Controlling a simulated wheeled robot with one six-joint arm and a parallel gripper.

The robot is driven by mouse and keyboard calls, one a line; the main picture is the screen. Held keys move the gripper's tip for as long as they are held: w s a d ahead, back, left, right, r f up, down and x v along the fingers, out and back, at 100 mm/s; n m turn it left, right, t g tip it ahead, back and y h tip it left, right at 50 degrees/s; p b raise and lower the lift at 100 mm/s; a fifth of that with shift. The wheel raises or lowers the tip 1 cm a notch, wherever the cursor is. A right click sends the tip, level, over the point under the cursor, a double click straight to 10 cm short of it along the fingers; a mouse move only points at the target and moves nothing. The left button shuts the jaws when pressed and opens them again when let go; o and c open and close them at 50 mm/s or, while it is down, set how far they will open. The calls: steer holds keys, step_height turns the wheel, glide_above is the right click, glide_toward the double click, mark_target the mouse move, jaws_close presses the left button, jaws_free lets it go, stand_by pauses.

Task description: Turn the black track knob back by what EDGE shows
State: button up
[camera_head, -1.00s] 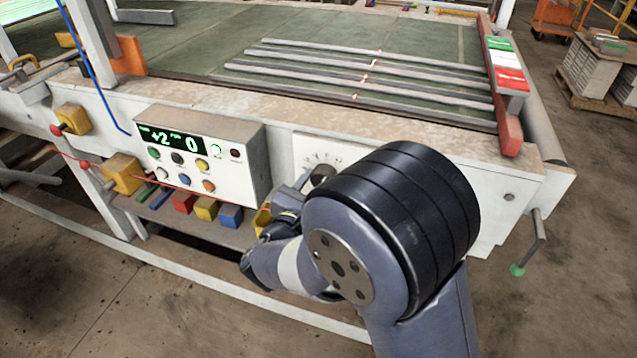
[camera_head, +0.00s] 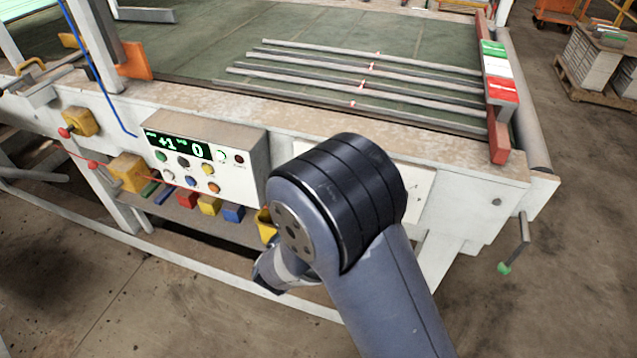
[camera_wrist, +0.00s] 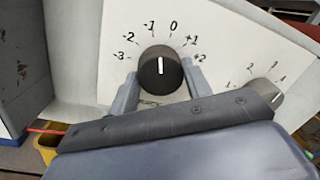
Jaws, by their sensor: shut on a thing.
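In the wrist view, the black track knob (camera_wrist: 160,78) sits on a white dial plate (camera_wrist: 85,75) marked from -3 to +2 in what shows. Its white pointer stands nearly upright, between the -1 and 0 marks. My gripper (camera_wrist: 161,85) has one grey finger on each side of the knob and is shut on it. The display (camera_head: 178,145) on the control box reads +1 on the left and 0 on the right; its small captions are hard to read. In the head view, my arm hides the knob and gripper.
A second, grey knob (camera_wrist: 268,92) with its own scale is close to the right finger. Coloured buttons (camera_head: 190,181) sit below the display. Long grey bars (camera_head: 365,85) with red light spots lie on the green table. A green-tipped crank (camera_head: 523,240) juts out at right.

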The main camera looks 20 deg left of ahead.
steer(key=shift+n+p, duration=0.3)
steer(key=shift+n, duration=0.4)
steer(key=o, duration=1)
steer(key=shift+s, duration=0.1)
steer(key=s, duration=0.3)
steer(key=s+a+b, duration=0.1)
steer(key=s, duration=0.3)
steer(key=s+f, duration=0.1)
steer(key=s, duration=0.2)
steer(key=shift+s+a, duration=0.15)
steer(key=shift+s, duration=0.1)
steer(key=shift+r, duration=0.1)
